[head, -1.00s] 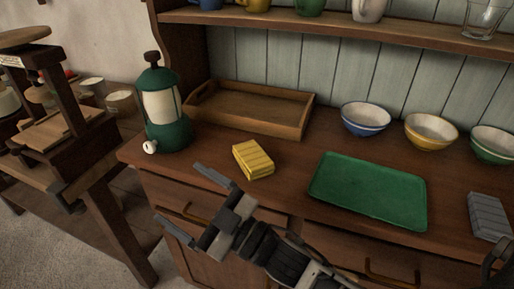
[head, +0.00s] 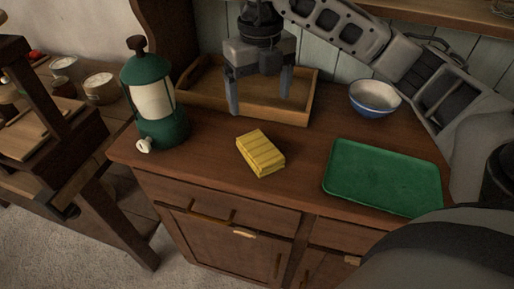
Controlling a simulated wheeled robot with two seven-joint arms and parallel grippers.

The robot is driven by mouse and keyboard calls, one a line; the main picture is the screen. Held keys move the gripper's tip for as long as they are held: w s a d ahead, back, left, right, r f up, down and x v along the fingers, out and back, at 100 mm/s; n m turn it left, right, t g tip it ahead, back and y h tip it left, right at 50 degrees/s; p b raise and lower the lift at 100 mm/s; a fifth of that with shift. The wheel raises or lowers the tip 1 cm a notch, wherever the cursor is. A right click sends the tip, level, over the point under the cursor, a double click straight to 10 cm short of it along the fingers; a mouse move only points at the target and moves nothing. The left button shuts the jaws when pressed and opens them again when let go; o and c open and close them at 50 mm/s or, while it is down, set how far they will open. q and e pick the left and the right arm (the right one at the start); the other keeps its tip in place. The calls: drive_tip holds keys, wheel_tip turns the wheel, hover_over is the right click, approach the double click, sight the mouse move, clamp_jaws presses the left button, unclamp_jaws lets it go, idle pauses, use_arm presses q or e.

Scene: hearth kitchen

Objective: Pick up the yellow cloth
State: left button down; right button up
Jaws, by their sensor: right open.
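The yellow cloth (head: 260,153) is a folded, striped block lying on the wooden dresser top, near its front edge. My right gripper (head: 258,107) points down with its two fingers apart and nothing between them. In the picture it shows above the cloth, in front of the wooden tray, and is apart from the cloth. The right arm comes in from the right and hides part of the back of the dresser. My left gripper is not in view.
A green lantern (head: 154,100) stands left of the cloth. A wooden tray (head: 297,112) lies behind it. A green tray (head: 383,178) lies to the right, with a blue-rimmed bowl (head: 374,99) behind it. The dresser top around the cloth is clear.

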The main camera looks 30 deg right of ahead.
sight(259, 147)
wheel_tip(259, 147, down, 14)
drive_tip(key=shift+a+p, duration=0.1)
drive_tip(key=shift+p, duration=0.75)
drive_tip(key=c, duration=1.2)
drive_tip(key=shift+o, duration=0.2)
drive_tip(key=shift+r, duration=0.15)
drive_tip(key=shift+r+b, duration=0.3)
drive_tip(key=shift+r, duration=0.35)
drive_tip(key=s+r, duration=0.1)
drive_tip(key=r, duration=0.1)
drive_tip(key=s+a+r, duration=0.1)
drive_tip(key=r, duration=0.1)
drive_tip(key=s+a+r+b, duration=0.1)
drive_tip(key=s+r, duration=0.1)
drive_tip(key=r, duration=0.1)
drive_tip(key=shift+a, duration=0.25)
drive_tip(key=s+a+r, duration=0.4)
drive_tip(key=s, duration=0.4)
drive_tip(key=shift+a+r, duration=0.25)
drive_tip(key=shift+a, duration=0.15)
